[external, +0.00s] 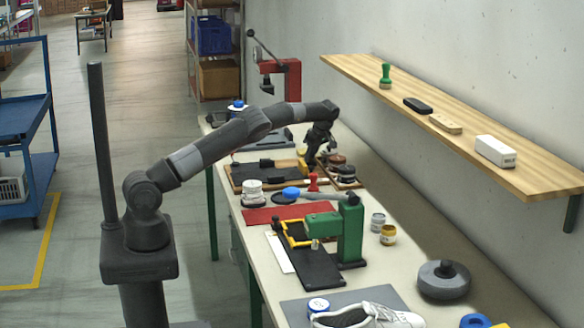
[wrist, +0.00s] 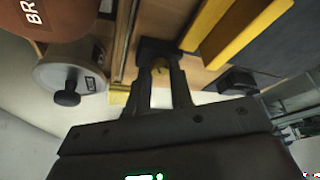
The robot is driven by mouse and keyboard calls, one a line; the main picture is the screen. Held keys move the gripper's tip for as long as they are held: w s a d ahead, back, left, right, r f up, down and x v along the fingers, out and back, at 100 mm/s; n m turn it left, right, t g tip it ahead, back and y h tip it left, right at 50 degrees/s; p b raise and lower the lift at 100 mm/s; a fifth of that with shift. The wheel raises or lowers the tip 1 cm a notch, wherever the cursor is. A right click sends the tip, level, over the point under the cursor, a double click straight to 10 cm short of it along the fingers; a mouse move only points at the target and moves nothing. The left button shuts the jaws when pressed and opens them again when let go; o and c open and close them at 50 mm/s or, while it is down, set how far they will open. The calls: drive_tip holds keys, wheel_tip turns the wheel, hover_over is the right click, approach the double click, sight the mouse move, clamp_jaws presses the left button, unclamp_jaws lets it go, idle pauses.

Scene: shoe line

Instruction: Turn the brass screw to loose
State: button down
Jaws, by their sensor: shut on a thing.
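The brass screw (wrist: 159,68) shows in the wrist view as a small round yellowish head between my fingertips. My gripper (wrist: 160,80) is shut on it, one dark finger on each side. The fingers hide most of the screw, so I cannot tell how far it is turned. In the external view my gripper (external: 312,155) points down at the bench, beside the right end of a wooden board (external: 238,189). The screw cannot be made out there.
A round grey tin with a black knob (wrist: 68,80) and a brown lettered thing (wrist: 60,15) lie close left in the wrist view. A yellow bar (wrist: 235,35) is close right. A green press (external: 350,230) stands nearer on the bench; a wooden shelf (external: 460,105) runs along the wall.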

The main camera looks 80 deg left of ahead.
drive_tip(key=n, duration=0.2)
drive_tip(key=n+g+h, duration=0.1)
drive_tip(key=n, duration=0.1)
drive_tip(key=shift+w+a+n+h, duration=0.15)
drive_tip(key=shift+n+h, duration=0.15)
drive_tip(key=shift+n, duration=0.4)
drive_tip(key=c, duration=1.3)
unclamp_jaws()
